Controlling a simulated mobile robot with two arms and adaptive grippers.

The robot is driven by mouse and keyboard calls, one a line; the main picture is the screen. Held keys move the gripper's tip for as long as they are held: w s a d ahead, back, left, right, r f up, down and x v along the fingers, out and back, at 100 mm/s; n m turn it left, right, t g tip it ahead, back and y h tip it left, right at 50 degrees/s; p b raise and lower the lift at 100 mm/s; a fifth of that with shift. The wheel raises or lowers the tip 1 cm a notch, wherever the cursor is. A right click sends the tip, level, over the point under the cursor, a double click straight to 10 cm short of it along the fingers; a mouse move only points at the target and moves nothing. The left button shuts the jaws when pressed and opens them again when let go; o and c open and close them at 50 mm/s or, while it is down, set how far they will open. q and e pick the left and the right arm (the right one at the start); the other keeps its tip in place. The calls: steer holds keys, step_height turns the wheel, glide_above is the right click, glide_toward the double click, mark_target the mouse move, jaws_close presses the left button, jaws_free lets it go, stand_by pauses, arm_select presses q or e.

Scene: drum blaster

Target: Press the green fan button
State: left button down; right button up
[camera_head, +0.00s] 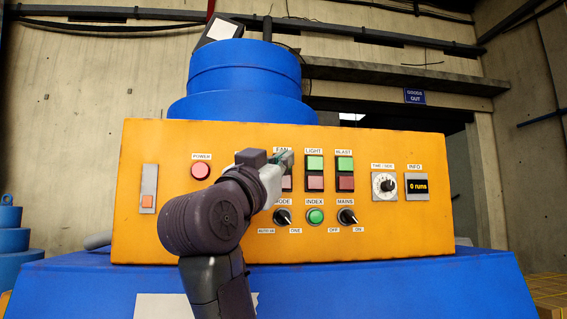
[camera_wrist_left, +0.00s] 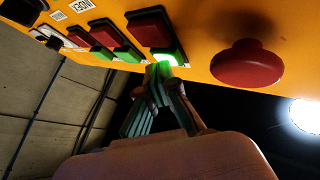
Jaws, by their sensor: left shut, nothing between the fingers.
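The orange control panel (camera_head: 140,225) faces me. Under its FAN label is a column of two buttons. The green fan button is mostly hidden by my left gripper (camera_head: 284,158) in the head view. The red fan button (camera_head: 287,183) shows below it. In the left wrist view, the picture is turned over and the green fan button (camera_wrist_left: 172,55) glows bright green beside the red fan button (camera_wrist_left: 149,27). My left gripper (camera_wrist_left: 158,70) is shut and empty, its fingertips at the green fan button's edge. I cannot tell whether they touch it.
The light buttons (camera_head: 315,163) and blast buttons (camera_head: 345,164) are close on the right. The round red power button (camera_head: 200,171) is on the left. Below are the mode knob (camera_head: 282,216), index button (camera_head: 315,216) and mains knob (camera_head: 347,216).

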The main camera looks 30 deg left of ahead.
arm_select(q)
steer(key=shift+s+d, duration=0.4)
steer(key=shift+s, duration=0.15)
steer(key=s+d+b, duration=0.1)
steer(key=s, duration=0.1)
steer(key=s+d, duration=0.2)
steer(key=shift+b, duration=0.4)
stand_by(0.7)
